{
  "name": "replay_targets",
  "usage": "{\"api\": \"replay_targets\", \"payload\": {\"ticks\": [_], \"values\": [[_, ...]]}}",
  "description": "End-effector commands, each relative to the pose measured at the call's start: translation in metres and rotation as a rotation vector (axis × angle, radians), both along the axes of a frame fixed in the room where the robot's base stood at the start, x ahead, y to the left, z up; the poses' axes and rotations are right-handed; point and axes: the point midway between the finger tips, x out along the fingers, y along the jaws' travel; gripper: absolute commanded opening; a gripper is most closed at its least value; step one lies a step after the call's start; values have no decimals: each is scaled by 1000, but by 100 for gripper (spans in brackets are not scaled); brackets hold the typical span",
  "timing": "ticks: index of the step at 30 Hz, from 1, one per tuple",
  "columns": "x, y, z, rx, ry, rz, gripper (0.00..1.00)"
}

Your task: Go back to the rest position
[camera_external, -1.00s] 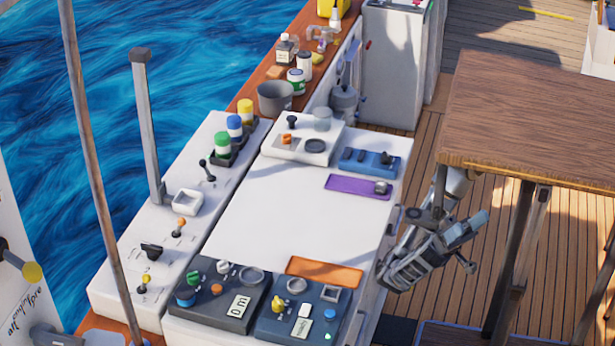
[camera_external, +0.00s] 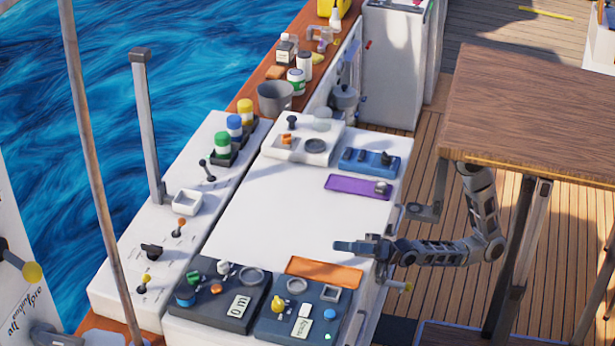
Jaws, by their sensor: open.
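My gripper (camera_external: 342,246) reaches left over the right edge of the white console (camera_external: 275,215). It is open, with nothing seen between its fingers. It is just above and behind the orange mat (camera_external: 322,272) in the picture; its exact height over the console cannot be told. My arm (camera_external: 440,252) comes out from beneath the brown wooden table and bends at a low elbow toward the console.
Dark control panels (camera_external: 218,295) with knobs lie below the gripper. A purple mat (camera_external: 350,187) holds a small grey part. A blue switch box (camera_external: 370,161) is behind it. The wooden table (camera_external: 545,120) overhangs my arm. The middle of the console is clear.

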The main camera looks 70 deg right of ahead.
Motion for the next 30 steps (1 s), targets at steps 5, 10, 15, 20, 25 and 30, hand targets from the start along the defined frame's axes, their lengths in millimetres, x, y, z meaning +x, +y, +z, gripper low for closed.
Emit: {"api": "replay_targets", "payload": {"ticks": [5,10,15,20,25,30], "values": [[3,-80,-53,-155,84,-217,66],[-14,-152,-92,-318,161,-400,66],[-47,-215,-120,-490,244,-553,66],[-86,-260,-136,-646,326,-652,66],[-127,-287,-145,-789,413,-703,66],[-151,-298,-150,-871,465,-715,66]]}}
